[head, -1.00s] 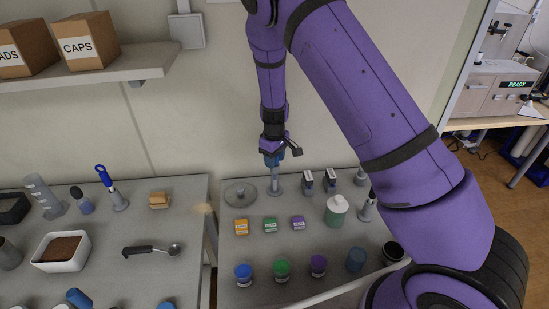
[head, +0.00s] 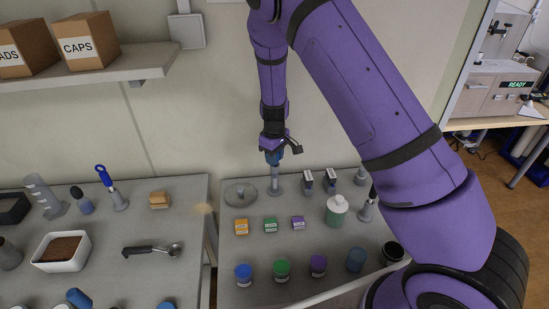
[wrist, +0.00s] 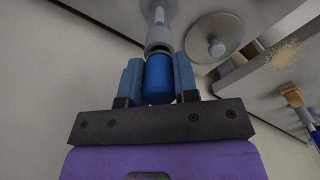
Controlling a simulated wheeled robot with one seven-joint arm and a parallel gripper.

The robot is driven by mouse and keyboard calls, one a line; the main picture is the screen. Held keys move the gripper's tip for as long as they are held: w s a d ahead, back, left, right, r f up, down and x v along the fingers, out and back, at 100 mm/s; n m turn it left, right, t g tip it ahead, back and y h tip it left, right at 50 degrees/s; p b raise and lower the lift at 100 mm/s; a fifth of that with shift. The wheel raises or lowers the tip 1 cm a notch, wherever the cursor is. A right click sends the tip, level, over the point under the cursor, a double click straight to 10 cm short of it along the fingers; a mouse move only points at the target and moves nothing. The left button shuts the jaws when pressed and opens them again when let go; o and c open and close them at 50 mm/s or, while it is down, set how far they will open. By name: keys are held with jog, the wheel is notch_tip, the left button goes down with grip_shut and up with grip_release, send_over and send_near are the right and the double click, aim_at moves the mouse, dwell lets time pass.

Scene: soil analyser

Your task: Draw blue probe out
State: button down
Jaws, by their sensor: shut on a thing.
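The blue probe (wrist: 158,80) shows in the wrist view as a blue cylinder between the two blue fingers of my gripper (wrist: 158,78), which is shut on it. A grey stand or sleeve (wrist: 160,36) sits directly at the probe's far end. In the head view my gripper (head: 274,158) is at the top of the upright grey holder (head: 276,185) on the right-hand table. The probe is mostly hidden there by the fingers. I cannot tell how much of it is inside the holder.
A round grey lid with a knob (head: 241,194) lies just left of the holder. Two small dark-topped boxes (head: 308,181) stand to its right. Orange, green and purple blocks (head: 270,225) and lidded jars (head: 281,269) are nearer. A white-capped bottle (head: 337,210) stands right.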

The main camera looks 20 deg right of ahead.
jog(key=shift+r, duration=0.4)
notch_tip(320, 180, up, 15)
jog(key=shift+r, duration=0.15)
dwell(3.2)
